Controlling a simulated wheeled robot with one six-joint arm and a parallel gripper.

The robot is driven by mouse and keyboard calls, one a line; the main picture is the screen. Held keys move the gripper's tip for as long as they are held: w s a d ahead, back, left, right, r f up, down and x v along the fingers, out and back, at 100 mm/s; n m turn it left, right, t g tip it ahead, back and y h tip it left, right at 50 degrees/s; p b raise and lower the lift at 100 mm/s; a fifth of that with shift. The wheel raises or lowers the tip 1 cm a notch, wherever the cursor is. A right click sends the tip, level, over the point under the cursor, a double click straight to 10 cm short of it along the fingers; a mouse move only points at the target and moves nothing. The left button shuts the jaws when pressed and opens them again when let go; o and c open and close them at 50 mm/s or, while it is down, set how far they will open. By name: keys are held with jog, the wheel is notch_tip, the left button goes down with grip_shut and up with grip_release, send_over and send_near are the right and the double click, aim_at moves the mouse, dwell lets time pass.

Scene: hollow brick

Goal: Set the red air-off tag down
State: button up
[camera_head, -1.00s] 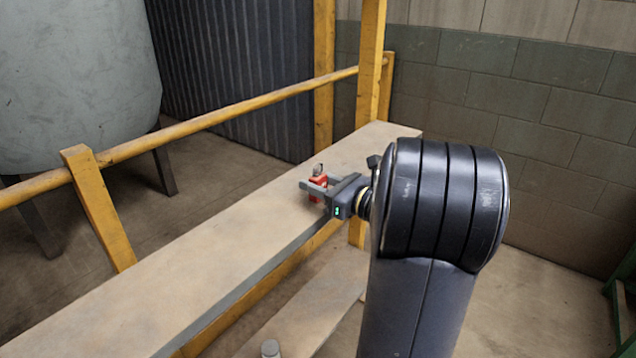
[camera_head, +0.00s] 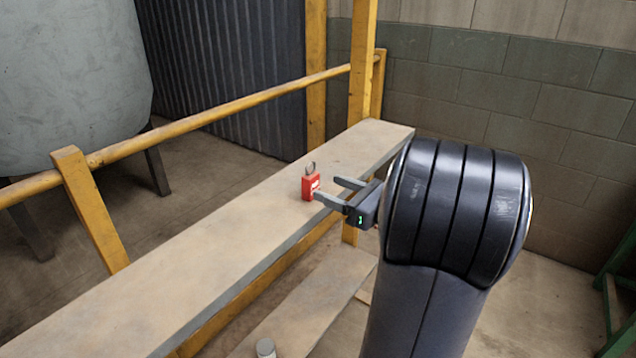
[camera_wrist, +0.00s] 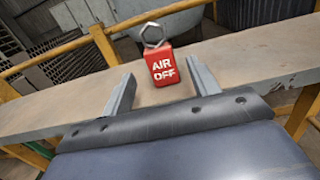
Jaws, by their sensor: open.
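The red air-off tag (camera_head: 310,186) stands upright on the long plank shelf (camera_head: 190,256), with a dark metal ring or shackle on its top. In the wrist view the tag (camera_wrist: 163,66) shows its white "AIR OFF" lettering, facing me. My gripper (camera_head: 334,190) is open and empty, just to the right of the tag in the head view. In the wrist view the two fingers (camera_wrist: 160,90) point toward the tag, one on each side, with the tag beyond their tips and apart from them.
A yellow rail (camera_head: 210,117) with posts runs behind the shelf, and a large grey tank (camera_head: 70,80) stands beyond it. The shelf's near left part is bare.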

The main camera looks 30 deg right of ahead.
jog(key=shift+v, duration=2.65)
